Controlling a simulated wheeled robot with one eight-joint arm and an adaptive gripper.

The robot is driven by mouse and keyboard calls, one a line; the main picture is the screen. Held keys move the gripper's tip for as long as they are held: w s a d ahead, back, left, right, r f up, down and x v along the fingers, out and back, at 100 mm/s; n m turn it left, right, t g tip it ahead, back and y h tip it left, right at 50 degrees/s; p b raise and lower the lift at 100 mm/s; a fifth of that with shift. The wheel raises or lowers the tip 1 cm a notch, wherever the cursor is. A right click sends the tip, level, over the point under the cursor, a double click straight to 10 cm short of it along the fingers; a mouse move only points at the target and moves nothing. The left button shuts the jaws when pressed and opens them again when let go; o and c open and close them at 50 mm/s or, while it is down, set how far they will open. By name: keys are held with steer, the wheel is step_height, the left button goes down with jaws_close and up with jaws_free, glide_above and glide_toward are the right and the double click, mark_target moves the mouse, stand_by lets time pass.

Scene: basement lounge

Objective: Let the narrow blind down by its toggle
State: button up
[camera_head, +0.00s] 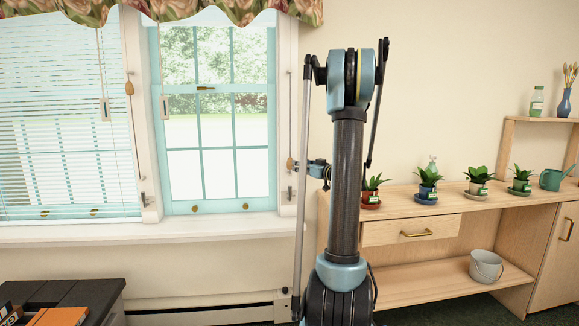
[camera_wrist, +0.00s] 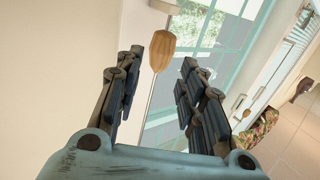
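The narrow window (camera_head: 201,130) in the head view shows bare panes, with no slats visible below the floral valance (camera_head: 230,8). A tan wooden toggle (camera_head: 290,163) hangs on a thin cord at this window's right frame. My gripper (camera_head: 302,165) is beside it, at the end of my arm, small and partly unclear there. In the wrist view the toggle (camera_wrist: 162,52) is large, near the tips of my gripper (camera_wrist: 158,65). The two dark fingers stand apart on either side of the toggle and its cord, with gaps visible. The gripper is open and holds nothing.
A wider window at left has a lowered white blind (camera_head: 60,150) and its own toggle (camera_head: 129,88). A cleat (camera_head: 290,193) sits below the narrow window's toggle. A wooden shelf unit (camera_head: 450,200) with several potted plants stands at right; a dark table (camera_head: 75,293) is at lower left.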

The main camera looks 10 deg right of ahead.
mark_target(290, 162)
steer(key=x, duration=0.7)
steer(key=shift+w+a, duration=0.2)
steer(key=shift+w, duration=0.1)
steer(key=shift+c, duration=0.5)
steer(key=shift+r, duration=0.1)
jaws_close()
